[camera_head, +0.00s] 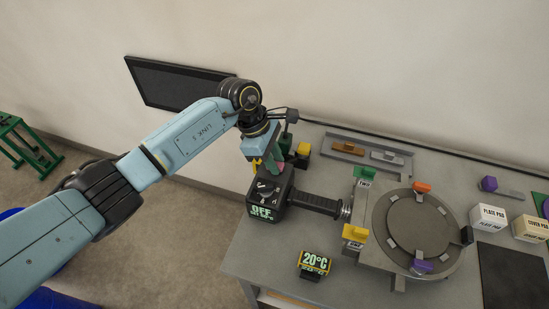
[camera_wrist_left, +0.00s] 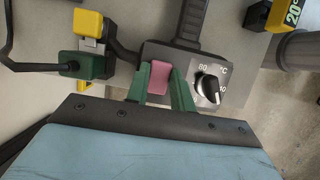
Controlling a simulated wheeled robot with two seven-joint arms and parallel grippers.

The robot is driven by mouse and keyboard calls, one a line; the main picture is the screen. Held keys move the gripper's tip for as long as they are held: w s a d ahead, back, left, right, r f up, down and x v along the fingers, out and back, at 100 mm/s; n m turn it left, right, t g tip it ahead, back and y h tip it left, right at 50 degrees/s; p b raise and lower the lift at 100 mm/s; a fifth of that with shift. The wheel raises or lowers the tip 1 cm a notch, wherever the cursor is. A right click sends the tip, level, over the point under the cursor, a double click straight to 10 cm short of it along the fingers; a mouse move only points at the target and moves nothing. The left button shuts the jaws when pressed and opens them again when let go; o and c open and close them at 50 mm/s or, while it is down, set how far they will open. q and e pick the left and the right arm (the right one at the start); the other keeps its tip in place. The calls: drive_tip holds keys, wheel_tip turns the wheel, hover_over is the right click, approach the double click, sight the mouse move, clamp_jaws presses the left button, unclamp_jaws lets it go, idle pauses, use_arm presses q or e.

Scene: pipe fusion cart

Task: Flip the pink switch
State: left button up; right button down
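The pink switch (camera_wrist_left: 159,77) is on the dark control box, beside a black dial (camera_wrist_left: 208,88) with °C markings. It also shows in the head view (camera_head: 281,168), partly hidden by my gripper. The control box (camera_head: 268,196) stands at the table's left edge and its display reads OFF. My left gripper (camera_wrist_left: 160,70) is down at the box, its two green fingers on either side of the switch. The switch fills the gap between them, and whether they press on it cannot be told. It also shows in the head view (camera_head: 270,163). My right gripper is not in view.
A black ribbed handle (camera_head: 315,204) runs from the box to a round grey plate fixture (camera_head: 415,228). A 20°C display (camera_head: 315,264) stands in front. A yellow and green connector (camera_wrist_left: 88,40) with cable is close to my left gripper. White and cream boxes (camera_head: 488,217) stand right.

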use_arm(q)
drive_tip(key=shift+c, duration=0.9)
drive_tip(key=shift+s+d+t+y+b, duration=0.1)
drive_tip(key=shift+d+t+y+b, duration=0.2)
drive_tip(key=shift+y+b, duration=0.55)
drive_tip(key=shift+s+d+t+y+b, duration=0.1)
drive_tip(key=shift+d+t+y+b, duration=0.15)
drive_tip(key=shift+y+b, duration=0.55)
drive_tip(key=shift+a, duration=0.1)
drive_tip(key=o, duration=1)
drive_tip(key=r, duration=0.4)
drive_tip(key=r+b, duration=0.1)
drive_tip(key=r, duration=0.8)
drive_tip(key=shift+w+a+r, duration=0.15)
drive_tip(key=shift+a, duration=0.25)
